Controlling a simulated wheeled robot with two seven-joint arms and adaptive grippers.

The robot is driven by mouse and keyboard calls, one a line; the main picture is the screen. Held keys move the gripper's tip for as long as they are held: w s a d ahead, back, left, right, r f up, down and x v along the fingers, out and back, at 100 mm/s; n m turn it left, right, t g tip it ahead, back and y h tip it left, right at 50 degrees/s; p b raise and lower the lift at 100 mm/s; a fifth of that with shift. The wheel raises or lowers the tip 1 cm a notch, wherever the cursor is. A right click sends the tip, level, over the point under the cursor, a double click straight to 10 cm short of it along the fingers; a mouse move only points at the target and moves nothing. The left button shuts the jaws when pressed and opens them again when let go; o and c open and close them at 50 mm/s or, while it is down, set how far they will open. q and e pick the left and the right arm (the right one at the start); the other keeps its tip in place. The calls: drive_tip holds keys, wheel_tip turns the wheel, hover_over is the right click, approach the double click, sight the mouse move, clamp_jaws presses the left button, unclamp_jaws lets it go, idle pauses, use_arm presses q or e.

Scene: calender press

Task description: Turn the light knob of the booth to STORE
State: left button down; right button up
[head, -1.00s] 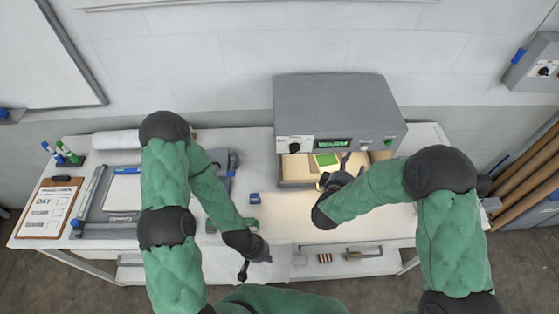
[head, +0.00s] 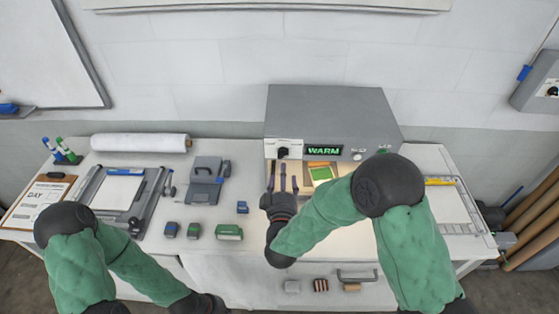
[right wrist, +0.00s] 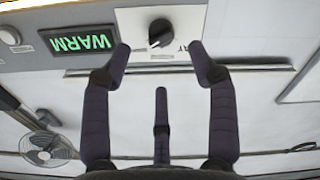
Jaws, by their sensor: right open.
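The light booth (head: 335,113) is a grey box at the back of the table. Its black knob (head: 283,152) sits on a white plate at the left of its front, beside a green display (head: 323,150) reading WARM. My right gripper (head: 282,178) is open just below and in front of the knob. In the right wrist view the knob (right wrist: 160,33) lies between the open fingertips (right wrist: 163,62), apart from them, and the display (right wrist: 80,43) is to its left. My left gripper (head: 205,304) is at the bottom edge, mostly cut off; its fingers are not visible.
Inside the lit booth lies a green sample card (head: 321,175). A paper trimmer (head: 122,192), a clipboard (head: 38,200) and several small blocks stand to the left. A ruler board (head: 452,205) lies at the right. The table's front middle is fairly clear.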

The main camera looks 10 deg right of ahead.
sight(283, 154)
drive_tip(key=x, duration=0.8)
drive_tip(key=shift+f, duration=0.1)
drive_tip(key=shift+s+f, duration=0.1)
drive_tip(key=c, duration=1.1)
